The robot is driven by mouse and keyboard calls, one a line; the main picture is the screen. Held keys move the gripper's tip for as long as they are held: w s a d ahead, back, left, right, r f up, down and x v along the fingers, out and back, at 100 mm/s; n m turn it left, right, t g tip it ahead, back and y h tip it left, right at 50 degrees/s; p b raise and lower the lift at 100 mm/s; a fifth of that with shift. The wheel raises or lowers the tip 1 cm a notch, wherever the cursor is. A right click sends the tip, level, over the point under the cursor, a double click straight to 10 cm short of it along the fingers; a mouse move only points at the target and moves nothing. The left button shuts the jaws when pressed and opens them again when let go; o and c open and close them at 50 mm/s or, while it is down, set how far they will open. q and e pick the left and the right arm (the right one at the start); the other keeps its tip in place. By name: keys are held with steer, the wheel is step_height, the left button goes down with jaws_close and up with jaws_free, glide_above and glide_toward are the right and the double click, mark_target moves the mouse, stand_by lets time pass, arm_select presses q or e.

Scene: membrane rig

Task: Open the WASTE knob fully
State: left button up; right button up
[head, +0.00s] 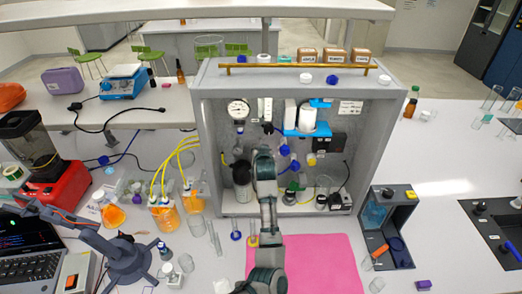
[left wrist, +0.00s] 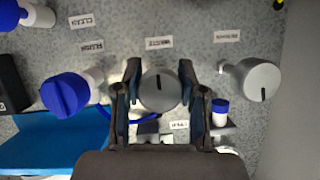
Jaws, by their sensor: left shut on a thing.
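In the left wrist view a round grey knob (left wrist: 158,92) with a short dark mark near its top sits between the two fingers of my left gripper (left wrist: 160,88). The fingers are shut on its sides. A small label (left wrist: 159,42) is above this knob; its print is too blurred for me to read surely as WASTE. In the head view my left arm reaches up to the panel of the grey rig (head: 208,150), with the left gripper (head: 264,158) at the panel. The held knob is hidden there behind the hand. My right gripper is not in view.
In the left wrist view a blue knob (left wrist: 66,95) is left of the held knob, and another grey knob (left wrist: 250,80) is to the right. A blue-capped vial (left wrist: 220,112) is close beside the right finger. A pink mat (head: 325,265) lies before the rig.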

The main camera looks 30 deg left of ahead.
arm_select(q)
steer(key=shift+r, duration=0.15)
steer(key=o, duration=1)
steer(key=shift+c, duration=0.2)
steer(key=shift+o, duration=1)
steer(key=shift+w, duration=0.15)
steer(key=shift+d, duration=0.1)
steer(key=shift+s+d, duration=0.1)
steer(key=shift+s, duration=0.1)
steer(key=v, duration=1.1)
steer(key=shift+d, duration=0.2)
steer(key=shift+s+a, duration=0.1)
